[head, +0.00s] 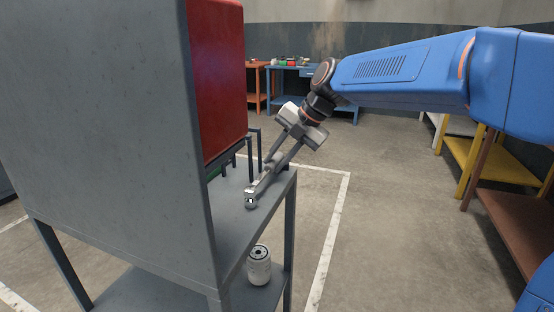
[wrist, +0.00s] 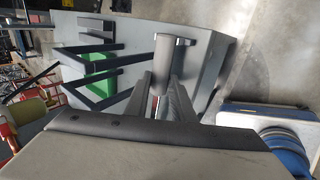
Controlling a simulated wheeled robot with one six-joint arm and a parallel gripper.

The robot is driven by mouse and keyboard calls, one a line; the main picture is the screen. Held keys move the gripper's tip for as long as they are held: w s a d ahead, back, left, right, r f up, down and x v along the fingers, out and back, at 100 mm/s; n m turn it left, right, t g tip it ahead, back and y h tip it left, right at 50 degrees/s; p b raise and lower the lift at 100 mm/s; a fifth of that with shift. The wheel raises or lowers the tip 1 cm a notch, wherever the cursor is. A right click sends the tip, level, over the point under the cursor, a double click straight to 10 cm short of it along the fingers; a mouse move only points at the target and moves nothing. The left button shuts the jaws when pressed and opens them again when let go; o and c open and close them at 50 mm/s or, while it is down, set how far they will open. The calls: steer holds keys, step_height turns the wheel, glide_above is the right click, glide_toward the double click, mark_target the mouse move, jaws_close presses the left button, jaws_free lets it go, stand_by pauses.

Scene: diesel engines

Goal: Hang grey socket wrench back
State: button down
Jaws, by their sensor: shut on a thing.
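My gripper (head: 262,182) reaches down to the left over the grey shelf (head: 238,228) of a steel stand. It is shut on the grey socket wrench (head: 251,199), of which a short, shiny metal end shows below the fingertips. In the wrist view the wrench (wrist: 166,52) shows as a grey cylindrical head with a side piece, just beyond the fingers (wrist: 163,98). The rest of the wrench is hidden by the fingers. Whether it touches the shelf I cannot tell. A dark bar rack (head: 252,150) stands on the shelf, behind the gripper; it also shows in the wrist view (wrist: 125,52).
A grey panel (head: 110,130) and a red box (head: 217,75) rise left of the gripper. A green object (wrist: 98,70) lies among the rack bars. A white filter (head: 259,266) stands on the lower shelf.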

stand_by(0.4)
steer(key=c, duration=1.4)
jaws_free()
steer(key=shift+c, duration=0.2)
steer(key=shift+c, duration=1.1)
steer(key=shift+v, duration=1.75)
steer(key=v, duration=0.6)
